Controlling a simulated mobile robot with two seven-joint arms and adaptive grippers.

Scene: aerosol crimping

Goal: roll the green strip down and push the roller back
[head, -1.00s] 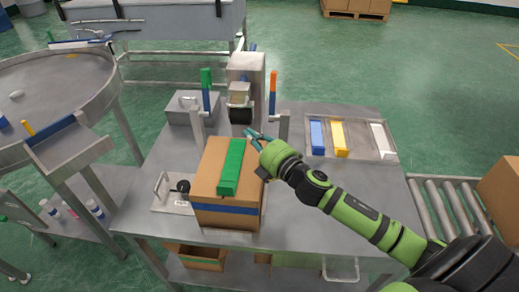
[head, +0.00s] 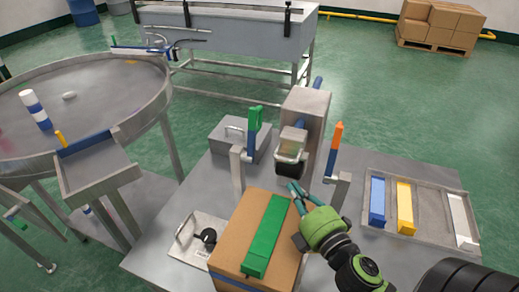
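A long green strip (head: 267,236) lies along the top of a cardboard box (head: 233,235) on the metal table. A black roller (head: 290,168) hangs on the grey machine (head: 309,112) just behind the box's far edge. The strip and the roller look apart. My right gripper (head: 294,186) reaches in from the lower right, with its teal fingers by the box's far right corner, just below the roller in the picture. Its fingertips look close together, but whether they are fully shut is unclear. Nothing shows held in it. My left gripper is not in view.
A green-handled lever (head: 254,119) and an orange-tipped lever (head: 337,134) stand either side of the machine. A tray (head: 421,228) with blue, yellow and white strips lies at right. A round metal table (head: 80,95) stands at left.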

